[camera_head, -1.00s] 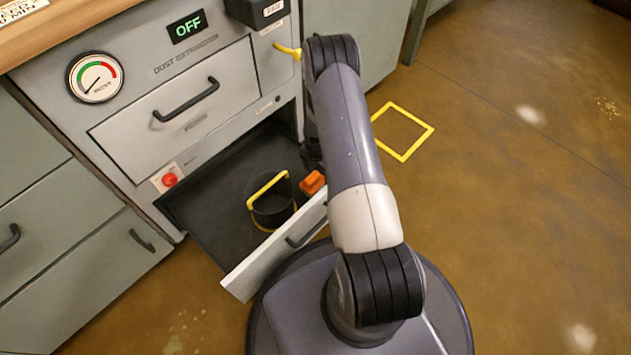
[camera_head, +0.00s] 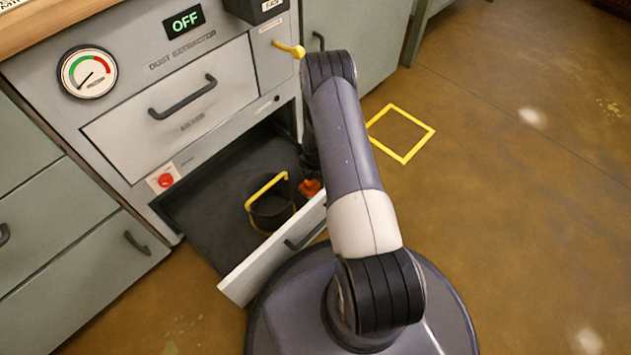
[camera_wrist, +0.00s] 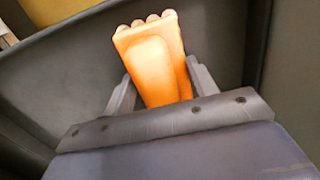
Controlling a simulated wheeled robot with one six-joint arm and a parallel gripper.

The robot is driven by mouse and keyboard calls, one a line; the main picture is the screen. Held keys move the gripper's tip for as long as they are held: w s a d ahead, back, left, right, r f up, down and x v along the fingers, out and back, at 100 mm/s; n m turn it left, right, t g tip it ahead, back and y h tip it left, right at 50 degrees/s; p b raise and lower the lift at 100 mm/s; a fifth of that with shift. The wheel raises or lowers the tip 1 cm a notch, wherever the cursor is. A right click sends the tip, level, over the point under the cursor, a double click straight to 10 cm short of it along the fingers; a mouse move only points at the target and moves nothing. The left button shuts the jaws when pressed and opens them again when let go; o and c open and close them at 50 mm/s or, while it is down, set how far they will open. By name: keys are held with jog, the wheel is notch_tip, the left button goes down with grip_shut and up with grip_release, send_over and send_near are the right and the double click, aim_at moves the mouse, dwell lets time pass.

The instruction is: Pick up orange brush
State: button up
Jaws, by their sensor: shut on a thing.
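The orange brush (camera_head: 309,188) is in the open lower drawer (camera_head: 215,205), to the right of the black bucket. In the wrist view the brush (camera_wrist: 152,62) stands out between my two fingers, its wider, scalloped end pointing away from me. My gripper (camera_wrist: 158,85) is shut on the brush, one finger on each side. In the head view my arm hides most of the gripper and part of the brush. I cannot tell whether the brush touches the drawer floor.
A black bucket (camera_head: 270,212) with a yellow handle stands in the drawer beside the brush. The drawer's white front (camera_head: 270,262) stands close to my base. A closed drawer (camera_head: 180,110) is above, with a yellow lever (camera_head: 288,48) to its right. Open floor lies at right.

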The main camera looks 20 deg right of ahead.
jog(key=c, duration=0.5)
jog(key=shift+o, duration=0.2)
notch_tip(320, 180, up, 10)
jog(key=p, duration=0.4)
